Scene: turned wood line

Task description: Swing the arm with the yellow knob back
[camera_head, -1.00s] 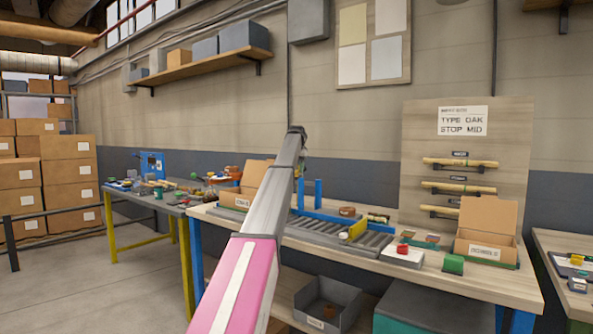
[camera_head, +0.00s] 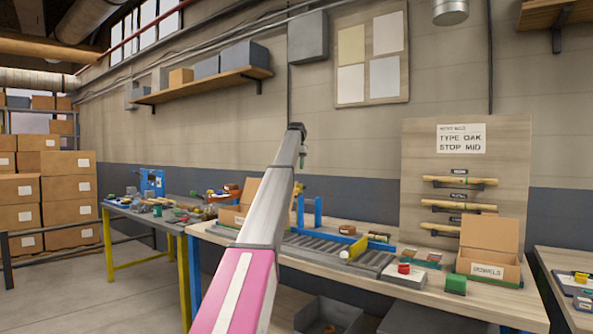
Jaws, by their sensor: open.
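Two blue posts (camera_head: 318,212) stand upright behind the rail. My arm rises from the bottom and crosses in front of the conveyor's left part. My gripper (camera_head: 302,163) hangs small below the arm's far end, partly hidden by it. It is open, appears empty and sits above and left of the yellow piece, apart from it.
A dowels carton (camera_head: 487,270), a green block (camera_head: 456,284) and a grey box with a red button (camera_head: 404,270) stand right of the conveyor. A board (camera_head: 420,150) with dowels on racks and a sign reading "TYPE OAK STOP MID" rises behind.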

